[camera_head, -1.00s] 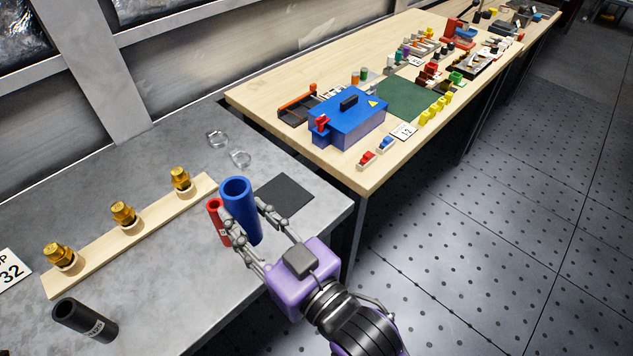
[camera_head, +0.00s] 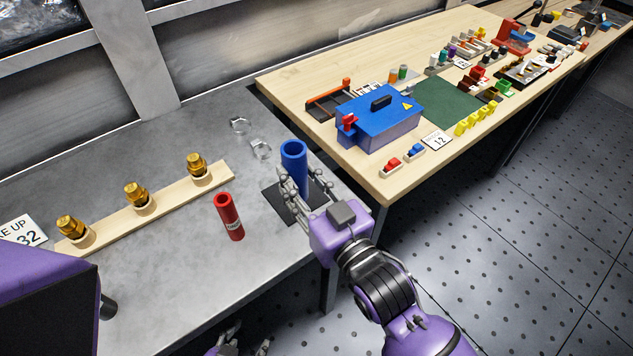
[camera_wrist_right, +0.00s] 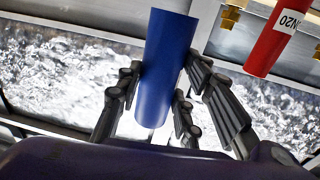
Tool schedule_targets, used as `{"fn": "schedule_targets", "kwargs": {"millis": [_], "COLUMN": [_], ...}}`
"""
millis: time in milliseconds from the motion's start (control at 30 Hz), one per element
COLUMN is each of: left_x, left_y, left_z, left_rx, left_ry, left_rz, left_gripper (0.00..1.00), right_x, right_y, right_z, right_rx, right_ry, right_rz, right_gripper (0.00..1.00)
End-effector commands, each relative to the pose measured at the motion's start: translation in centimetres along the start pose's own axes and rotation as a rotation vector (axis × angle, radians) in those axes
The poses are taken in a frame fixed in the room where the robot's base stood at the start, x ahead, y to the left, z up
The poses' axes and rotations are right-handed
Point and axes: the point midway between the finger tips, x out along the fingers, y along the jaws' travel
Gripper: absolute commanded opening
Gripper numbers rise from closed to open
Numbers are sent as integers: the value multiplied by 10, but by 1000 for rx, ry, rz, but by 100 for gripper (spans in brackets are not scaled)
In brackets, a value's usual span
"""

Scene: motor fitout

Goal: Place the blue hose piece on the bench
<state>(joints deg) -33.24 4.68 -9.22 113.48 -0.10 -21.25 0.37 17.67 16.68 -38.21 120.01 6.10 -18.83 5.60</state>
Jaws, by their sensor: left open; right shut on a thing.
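The blue hose piece (camera_head: 293,163) is an upright open tube over the dark square mat (camera_head: 272,205) on the grey bench (camera_head: 180,280). My right gripper (camera_head: 306,191) is shut on it, fingers on both sides. The right wrist view also shows the blue hose piece (camera_wrist_right: 166,70) between the fingers of my right gripper (camera_wrist_right: 164,92). The hose's lower end is hidden by the fingers in the head view, so I cannot tell whether it touches the mat. My left gripper (camera_head: 243,345) is open and empty at the bottom edge, mostly out of frame.
A red hose piece (camera_head: 229,217) stands left of the mat. A wooden strip (camera_head: 170,207) holds brass fittings. A wooden table (camera_head: 300,88) with a blue box (camera_head: 378,122) adjoins on the right. Bare bench lies in front.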

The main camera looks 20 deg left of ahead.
Motion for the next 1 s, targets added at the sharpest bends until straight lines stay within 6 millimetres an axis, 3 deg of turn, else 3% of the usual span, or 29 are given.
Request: {"fn": "schedule_targets", "kwargs": {"millis": [33, 100, 433, 600, 1000], "left_x": [1, 1, 2, 3, 4], "left_y": [0, 1, 1, 0, -1], "left_z": [4, 6, 6, 8, 7], "left_rx": [0, 0, 1, 2, 0], "left_ry": [-6, -8, -4, -6, -3], "left_rz": [1, 1, 1, -1, -4], "left_gripper": [50, 50, 50, 50, 50], "right_x": [6, 13, 29, 28, 28], "right_y": [5, 11, 24, 24, 24], "right_z": [15, 27, 50, 76, 82], "right_rx": [2, 2, 1, 3, 2], "right_ry": [-8, -7, -5, -7, -4], "right_rz": [0, 0, 0, 0, -1], "right_gripper": [5, 5, 5, 5, 5]}}
